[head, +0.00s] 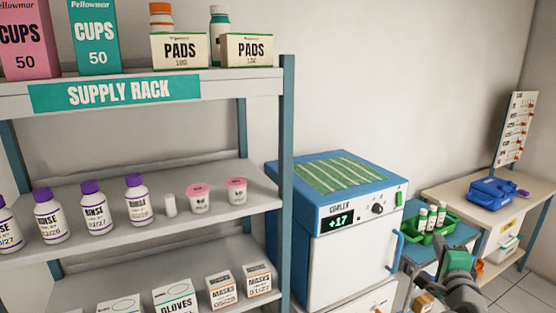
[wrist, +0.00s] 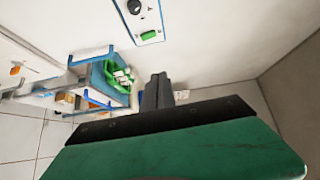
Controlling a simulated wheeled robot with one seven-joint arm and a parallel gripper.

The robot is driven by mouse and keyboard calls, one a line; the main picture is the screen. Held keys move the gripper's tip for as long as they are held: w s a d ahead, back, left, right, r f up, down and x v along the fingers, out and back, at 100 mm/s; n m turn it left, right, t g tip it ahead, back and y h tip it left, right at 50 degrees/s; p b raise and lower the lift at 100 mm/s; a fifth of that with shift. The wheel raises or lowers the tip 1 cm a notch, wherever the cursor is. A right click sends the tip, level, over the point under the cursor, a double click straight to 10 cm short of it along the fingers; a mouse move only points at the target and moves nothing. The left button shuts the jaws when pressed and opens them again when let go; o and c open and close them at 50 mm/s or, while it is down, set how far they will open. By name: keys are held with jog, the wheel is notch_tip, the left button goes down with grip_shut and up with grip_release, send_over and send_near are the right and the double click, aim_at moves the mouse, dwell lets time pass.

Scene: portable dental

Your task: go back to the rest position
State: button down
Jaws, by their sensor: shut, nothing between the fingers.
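My gripper (wrist: 156,90) shows in the wrist view with its dark fingers together and nothing between them. In the head view, part of my arm's end with a green panel is at the lower right, in front of the blue trolley; the fingertips are hard to make out there. The gripper appears to be in free air to the right of the cooler (head: 345,250), whose display reads +17. It touches nothing that I can see.
A supply rack (head: 170,93) with cups, pads, rinse bottles and boxes stands at the left. A green tray (head: 413,236) with several white bottles sits on a blue trolley (head: 460,236). Behind it is a bench (head: 450,195) with a blue case (head: 492,192). Floor shows at the far right.

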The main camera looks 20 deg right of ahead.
jog(key=w+a+f+n+g+y, duration=0.1)
jog(key=w+a+f+n+y, duration=0.25)
jog(key=a, duration=0.35)
jog(key=w+a+f+n+g+y, duration=0.1)
jog(key=w+a+f+n+y, duration=0.15)
jog(key=a+n, duration=0.4)
jog(key=w+a+f+n+g+y, duration=0.15)
jog(key=w+a, duration=0.25)
jog(key=a, duration=0.5)
jog(key=s+a+f+n+g+y, duration=0.1)
jog(key=s+a+f+n+g, duration=0.2)
jog(key=s+a+n, duration=0.3)
jog(key=s+a+f+n+g+y, duration=0.1)
jog(key=s+a+f+n+g, duration=0.2)
jog(key=s+a+n, duration=0.4)
jog(key=s+a+g, duration=0.1)
jog(key=a, duration=0.6)
jog(key=shift+a+g, duration=0.25)
jog(key=shift+g, duration=0.1)
jog(key=shift+w+y, duration=0.1)
jog(key=shift+y, duration=0.15)
